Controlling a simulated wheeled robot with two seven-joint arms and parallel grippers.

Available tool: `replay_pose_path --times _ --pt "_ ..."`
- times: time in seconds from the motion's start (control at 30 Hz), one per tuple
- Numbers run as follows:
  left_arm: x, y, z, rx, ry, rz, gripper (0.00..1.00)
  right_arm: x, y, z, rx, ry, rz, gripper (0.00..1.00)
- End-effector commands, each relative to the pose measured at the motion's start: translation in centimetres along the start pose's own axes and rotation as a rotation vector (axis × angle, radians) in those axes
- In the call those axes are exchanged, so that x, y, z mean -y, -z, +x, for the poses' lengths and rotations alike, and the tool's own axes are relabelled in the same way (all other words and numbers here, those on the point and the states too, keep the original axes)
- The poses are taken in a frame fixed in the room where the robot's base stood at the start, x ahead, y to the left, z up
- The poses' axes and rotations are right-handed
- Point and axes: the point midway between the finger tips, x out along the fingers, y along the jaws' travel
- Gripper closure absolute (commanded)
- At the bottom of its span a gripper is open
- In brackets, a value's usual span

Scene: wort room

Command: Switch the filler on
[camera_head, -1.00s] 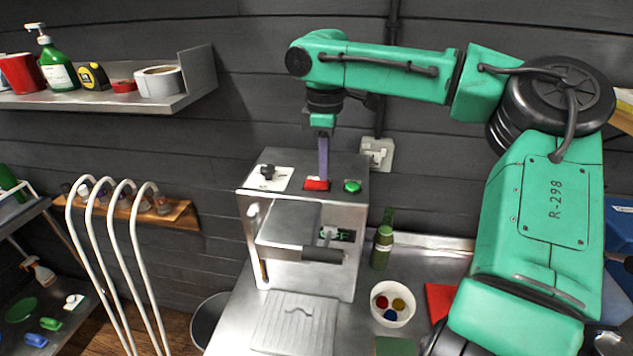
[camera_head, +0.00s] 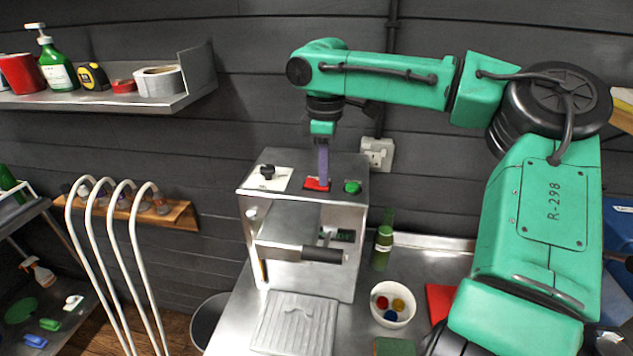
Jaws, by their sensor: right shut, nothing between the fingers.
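The filler (camera_head: 355,210) is a grey metal box machine on the steel bench. Its top carries a red switch (camera_head: 313,184), a round green button (camera_head: 352,187) and a black knob (camera_head: 267,171) on a white plate. A small dark display (camera_head: 345,235) with green marks sits on its front. My right gripper (camera_head: 323,184) points straight down, shut and empty, with its fingertips at the red switch and partly covering it. They appear to touch it. My left gripper is not in view.
A black-handled lever (camera_head: 322,255) sticks out at the filler's front. White curved rails (camera_head: 110,250) stand at left.

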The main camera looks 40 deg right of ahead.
Motion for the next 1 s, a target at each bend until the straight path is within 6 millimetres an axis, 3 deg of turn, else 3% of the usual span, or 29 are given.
replay_pose_path --times 0.27,0.7,1.0 --pt "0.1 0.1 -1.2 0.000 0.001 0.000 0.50 0.0 0.0 -2.7 -0.001 -0.001 0.001 1.00" --pt "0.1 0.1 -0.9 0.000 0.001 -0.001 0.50 0.0 0.0 -6.7 -0.001 -0.001 0.001 1.00" --pt "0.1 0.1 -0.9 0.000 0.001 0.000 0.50 0.0 0.0 -7.0 0.000 0.000 0.000 1.00"
